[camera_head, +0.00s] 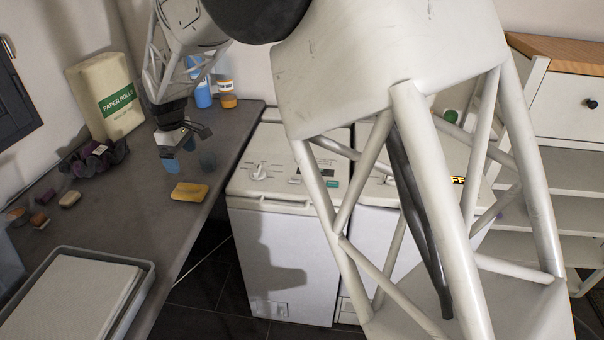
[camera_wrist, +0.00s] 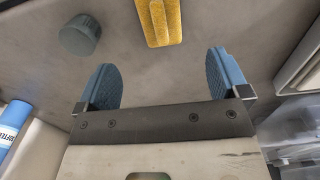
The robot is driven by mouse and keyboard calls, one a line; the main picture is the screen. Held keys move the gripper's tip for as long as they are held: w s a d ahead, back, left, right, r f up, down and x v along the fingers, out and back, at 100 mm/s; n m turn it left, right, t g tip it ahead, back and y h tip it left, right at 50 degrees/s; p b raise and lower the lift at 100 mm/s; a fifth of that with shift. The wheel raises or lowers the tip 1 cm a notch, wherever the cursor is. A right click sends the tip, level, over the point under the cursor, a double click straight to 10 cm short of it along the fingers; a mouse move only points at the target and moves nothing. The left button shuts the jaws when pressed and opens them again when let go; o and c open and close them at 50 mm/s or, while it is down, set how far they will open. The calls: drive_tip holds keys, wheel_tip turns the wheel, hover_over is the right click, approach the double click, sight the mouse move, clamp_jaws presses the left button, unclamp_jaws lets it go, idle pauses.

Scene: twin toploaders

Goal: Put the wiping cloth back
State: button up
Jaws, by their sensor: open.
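A yellow, flat, rounded block (camera_head: 189,192) lies on the dark counter, and its textured end shows at the top of the wrist view (camera_wrist: 160,20). It may be the folded wiping cloth or a sponge; I cannot tell which. My gripper (camera_head: 180,154) hangs above the counter behind the yellow piece, pointing down. In the wrist view my gripper (camera_wrist: 166,78) has its blue fingers wide apart with only bare counter between them. The yellow piece is apart from both fingers, just beyond them. A crumpled dark purple fabric holder (camera_head: 95,162) sits at the counter's back left.
A small grey cup (camera_head: 207,159) stands close to my gripper, also in the wrist view (camera_wrist: 80,36). A paper roll pack (camera_head: 106,97), blue bottle (camera_head: 202,92) and orange jar (camera_head: 227,95) stand behind. A grey tray (camera_head: 146,270) is in front. Toploaders (camera_head: 275,250) stand right.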

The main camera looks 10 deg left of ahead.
drive_tip(key=s+d+r+m, duration=0.2)
drive_tip(key=d+r+m, duration=0.15)
drive_tip(key=d, duration=0.85)
drive_tip(key=s+d+r+m+t, duration=0.15)
drive_tip(key=d+r, duration=0.35)
drive_tip(key=d, duration=0.7)
drive_tip(key=s+d+r+m, duration=0.2)
drive_tip(key=d+r+m, duration=0.15)
drive_tip(key=d, duration=0.85)
drive_tip(key=s+d+f+m+t, duration=0.1)
drive_tip(key=s+d+f+m, duration=0.2)
drive_tip(key=s+d+m, duration=0.6)
drive_tip(key=s+d, duration=1.5)
drive_tip(key=d, duration=0.1)
drive_tip(key=shift+s+m, duration=0.35)
drive_tip(key=shift+s, duration=0.05)
drive_tip(key=shift+f, duration=0.1)
